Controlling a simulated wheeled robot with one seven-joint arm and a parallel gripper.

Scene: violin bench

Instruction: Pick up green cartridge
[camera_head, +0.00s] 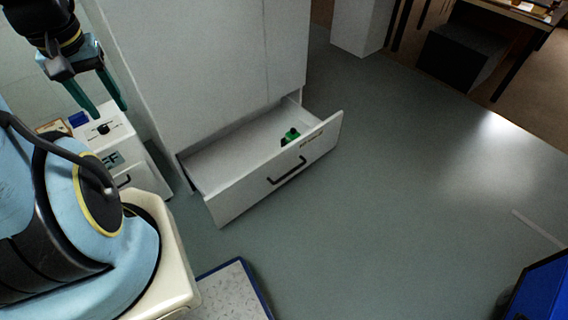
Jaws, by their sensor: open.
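The green cartridge (291,134) is small, with a dark top part. It is inside the pulled-out white drawer (250,190), near the front panel toward the right end. The front panel hides its lower part. My gripper (109,112) is at the upper left, with its two dark green fingers pointing down and spread apart with nothing between them. In the picture it is well to the left of the drawer and of the cartridge, in front of a small white cabinet.
The drawer belongs to a tall white cabinet (210,60) and has a dark handle (287,170). A small white cabinet (125,145) with a blue item (77,119) stands at the left. A blue-edged board (232,295) lies below.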

